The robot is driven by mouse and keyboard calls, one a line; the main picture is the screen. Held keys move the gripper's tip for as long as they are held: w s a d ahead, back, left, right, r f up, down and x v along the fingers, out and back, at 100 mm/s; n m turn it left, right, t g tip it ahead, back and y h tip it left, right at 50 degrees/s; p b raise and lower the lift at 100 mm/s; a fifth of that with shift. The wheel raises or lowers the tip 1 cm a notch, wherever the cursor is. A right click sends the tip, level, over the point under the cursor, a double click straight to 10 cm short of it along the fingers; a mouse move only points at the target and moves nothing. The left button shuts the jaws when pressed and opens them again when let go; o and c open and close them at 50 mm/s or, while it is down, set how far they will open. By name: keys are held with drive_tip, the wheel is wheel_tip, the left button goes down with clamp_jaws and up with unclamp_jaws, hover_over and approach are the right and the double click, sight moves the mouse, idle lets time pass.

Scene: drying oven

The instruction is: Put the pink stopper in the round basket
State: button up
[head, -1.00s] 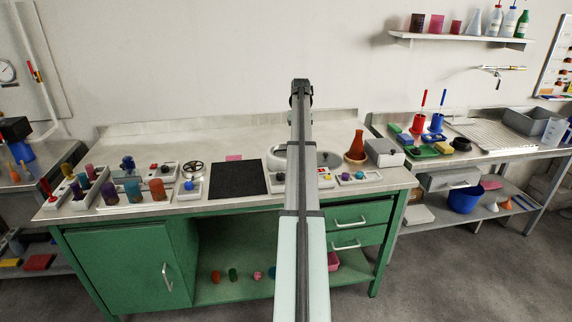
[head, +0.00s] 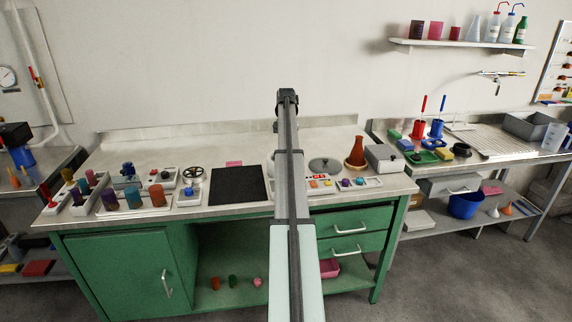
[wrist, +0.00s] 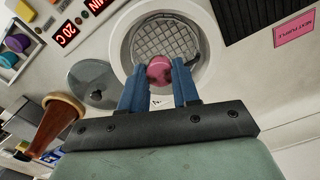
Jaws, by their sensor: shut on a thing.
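In the wrist view my gripper (wrist: 158,80) has its blue fingers closed on the pink stopper (wrist: 159,68). The stopper shows between the fingertips, in front of the round basket (wrist: 165,37). The basket has a mesh floor and sits inside a pale round rim. The stopper overlaps the near part of the mesh; its height above the mesh is hard to tell. In the head view my arm hides the gripper, the stopper and most of the basket.
A grey round lid (wrist: 95,84) lies beside the basket; an orange-brown flask (wrist: 57,118) stands near it. A red display (wrist: 66,33) is close by. A black mat (head: 238,185) lies left of my arm. Another pink object (head: 257,282) is on the lower shelf.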

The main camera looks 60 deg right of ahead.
drive_tip(key=shift+f, duration=3.9)
drive_tip(key=shift+f, duration=0.1)
drive_tip(key=o, duration=1)
wheel_tip(320, 180, up, 12)
drive_tip(key=shift+r, duration=0.1)
